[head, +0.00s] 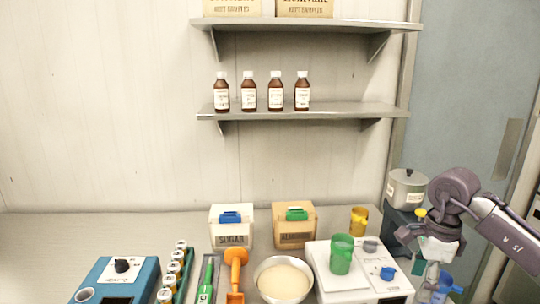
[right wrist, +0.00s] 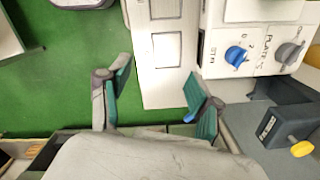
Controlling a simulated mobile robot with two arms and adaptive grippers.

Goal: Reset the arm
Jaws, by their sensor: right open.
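My right arm comes in from the right in the head view. My right gripper (head: 434,268) hangs low at the right end of the bench, beside the white appliance (head: 337,282). In the right wrist view the gripper (right wrist: 158,95) has its two teal-padded fingers spread wide, with nothing between them. My left arm and gripper show in neither view.
A grey lidded kettle (head: 407,190) stands close behind my right arm. A green cup (head: 341,254) is on the white appliance. A metal bowl (head: 283,279) and a blue device (head: 117,281) stand further left. Brown bottles (head: 248,92) line a shelf above.

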